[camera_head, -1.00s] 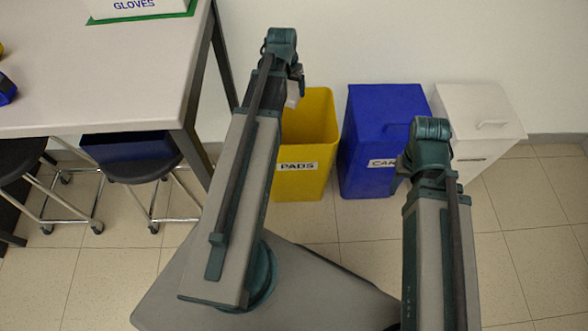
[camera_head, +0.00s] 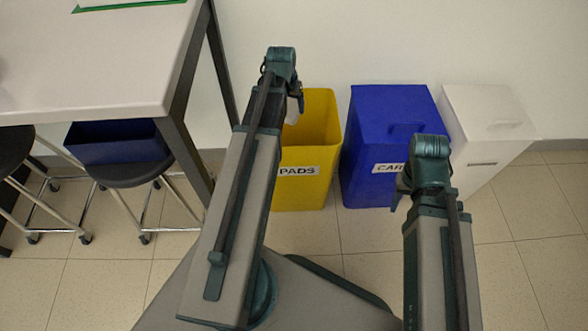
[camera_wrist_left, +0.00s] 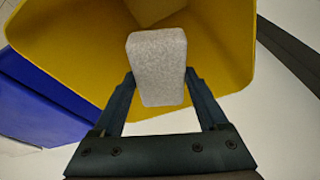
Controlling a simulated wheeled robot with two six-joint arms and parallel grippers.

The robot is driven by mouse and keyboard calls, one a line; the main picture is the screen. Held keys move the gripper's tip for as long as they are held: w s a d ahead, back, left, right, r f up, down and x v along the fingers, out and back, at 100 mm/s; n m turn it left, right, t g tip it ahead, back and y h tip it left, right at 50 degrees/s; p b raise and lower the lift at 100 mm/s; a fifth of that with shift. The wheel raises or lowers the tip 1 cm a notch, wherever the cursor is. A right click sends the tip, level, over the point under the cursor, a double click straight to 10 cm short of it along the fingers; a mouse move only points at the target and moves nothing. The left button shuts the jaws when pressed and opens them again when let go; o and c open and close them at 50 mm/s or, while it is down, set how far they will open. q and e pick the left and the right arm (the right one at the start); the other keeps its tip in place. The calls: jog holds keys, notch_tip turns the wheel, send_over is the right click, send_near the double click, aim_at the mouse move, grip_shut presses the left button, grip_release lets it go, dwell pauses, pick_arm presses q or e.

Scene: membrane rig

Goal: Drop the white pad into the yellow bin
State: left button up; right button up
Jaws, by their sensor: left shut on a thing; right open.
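The white pad (camera_wrist_left: 158,68) is a pale grey-white block with a rough surface. My left gripper (camera_wrist_left: 160,88) is shut on it, with one finger on each side. In the left wrist view the pad is over the open mouth of the yellow bin (camera_wrist_left: 215,40). In the head view the yellow bin (camera_head: 305,192), labelled PADS, stands on the floor against the wall. The left arm covers part of its left side, and the pad (camera_head: 292,112) shows only partly beside the wrist. My right gripper (camera_head: 400,192) is open, mostly hidden by its wrist, in front of the blue bin.
A closed blue bin (camera_head: 385,125) stands right of the yellow one, then a white lidded bin (camera_head: 490,125). A white table (camera_head: 90,70) is at the left. A blue box (camera_head: 118,145) sits on a stool below its edge. Floor between table and bins is clear.

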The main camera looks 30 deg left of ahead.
pick_arm(q)
jog(key=shift+f, duration=0.45)
jog(key=shift+r, duration=0.1)
pick_arm(e)
jog(key=shift+f, duration=0.4)
pick_arm(q)
jog(key=o, duration=1.1)
jog(key=shift+r, duration=0.1)
pick_arm(e)
jog(key=shift+r, duration=0.15)
pick_arm(q)
jog(key=p+v, duration=1.3)
jog(key=shift+r, duration=0.3)
pick_arm(e)
notch_tip(320, 180, up, 13)
pick_arm(q)
jog(key=shift+s+d, duration=0.1)
pick_arm(e)
jog(key=shift+a, duration=0.1)
